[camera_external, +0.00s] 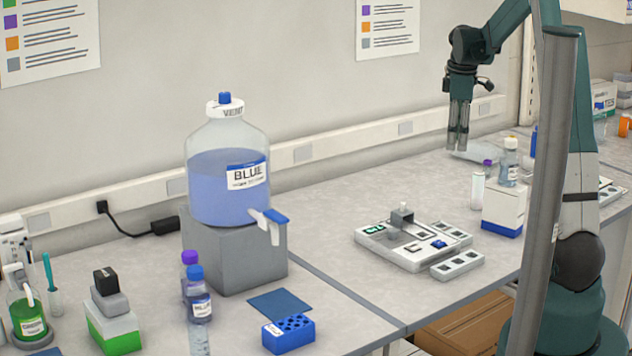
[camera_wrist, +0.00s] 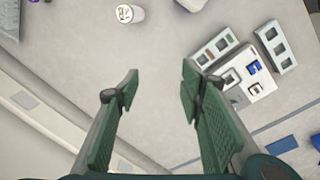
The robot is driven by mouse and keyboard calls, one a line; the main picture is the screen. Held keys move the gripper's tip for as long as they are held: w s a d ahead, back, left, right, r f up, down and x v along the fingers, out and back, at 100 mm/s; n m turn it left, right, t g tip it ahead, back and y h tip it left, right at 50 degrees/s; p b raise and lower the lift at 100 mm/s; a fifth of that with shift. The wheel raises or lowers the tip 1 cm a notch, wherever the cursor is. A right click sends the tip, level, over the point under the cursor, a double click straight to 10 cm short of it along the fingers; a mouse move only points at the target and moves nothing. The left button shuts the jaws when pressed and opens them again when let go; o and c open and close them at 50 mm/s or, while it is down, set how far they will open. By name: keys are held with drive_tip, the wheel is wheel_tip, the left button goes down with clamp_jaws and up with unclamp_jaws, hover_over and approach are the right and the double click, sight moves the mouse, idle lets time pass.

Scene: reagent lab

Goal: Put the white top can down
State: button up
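A small white can (camera_wrist: 128,13) with a pale round top and dark markings stands on the bench at the top edge of the wrist view. It is probably the white cylinder (camera_external: 477,190) right of the bench device in the external view, though it is small there. My gripper (camera_external: 457,148) hangs pointing down above the back of the bench, apart from the can. In the wrist view my gripper (camera_wrist: 158,80) has its two green fingers well apart, with only grey bench between them. It is open and empty.
A white device (camera_external: 415,258) with slots lies on the bench. A large BLUE carboy (camera_external: 228,185) stands on a grey block at left. Bare bench lies between carboy and device.

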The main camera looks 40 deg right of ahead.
drive_tip(key=s+a+r+m+t, duration=0.1)
drive_tip(key=s+a+r, duration=0.3)
drive_tip(key=a, duration=0.4)
drive_tip(key=s+a+r+m+t, duration=0.1)
drive_tip(key=s+a+r+m, duration=0.2)
drive_tip(key=a, duration=0.5)
drive_tip(key=s+a+r+t, duration=0.1)
drive_tip(key=s+a+r, duration=0.35)
drive_tip(key=a, duration=0.45)
drive_tip(key=s+a+f+m+t, duration=0.3)
drive_tip(key=s+a+m, duration=0.1)
drive_tip(key=s+a, duration=1.3)
drive_tip(key=shift+s+a+m+y, duration=0.3)
drive_tip(key=shift+s+m, duration=0.1)
drive_tip(key=shift+s, duration=0.3)
wheel_tip(320, 180, down, 10)
drive_tip(key=b, duration=1)
